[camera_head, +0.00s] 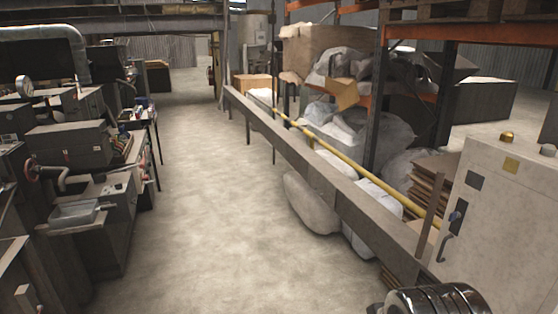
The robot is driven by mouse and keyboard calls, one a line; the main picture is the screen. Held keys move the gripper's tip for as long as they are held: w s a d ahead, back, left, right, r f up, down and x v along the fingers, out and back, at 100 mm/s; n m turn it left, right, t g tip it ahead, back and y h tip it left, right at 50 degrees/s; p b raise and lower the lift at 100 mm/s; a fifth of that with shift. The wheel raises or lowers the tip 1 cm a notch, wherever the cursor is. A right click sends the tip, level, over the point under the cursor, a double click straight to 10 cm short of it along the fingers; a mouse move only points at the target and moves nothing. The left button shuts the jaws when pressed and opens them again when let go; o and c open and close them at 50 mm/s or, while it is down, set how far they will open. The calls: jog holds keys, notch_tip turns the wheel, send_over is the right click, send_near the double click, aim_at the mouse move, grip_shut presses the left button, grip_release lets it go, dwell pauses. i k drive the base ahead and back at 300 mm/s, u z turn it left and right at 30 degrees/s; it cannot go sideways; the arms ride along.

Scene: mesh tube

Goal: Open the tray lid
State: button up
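I cannot make out a tray lid for certain. A small grey tray-like box (75,213) sits on a machine at the left, and I cannot tell whether it has a lid or is open. My gripper is not in view, so its place relative to the box does not show.
A clear concrete aisle (190,190) runs away from me. Dark machines (65,145) line its left side. A long beam (335,188), a yellow pipe (345,160) and white sacks (310,202) line the right. A pale cabinet (500,220) stands at the near right.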

aim_at(323, 187)
jog(key=u, duration=0.05)
jog(key=i, duration=3.75)
jog(key=u, duration=1.55)
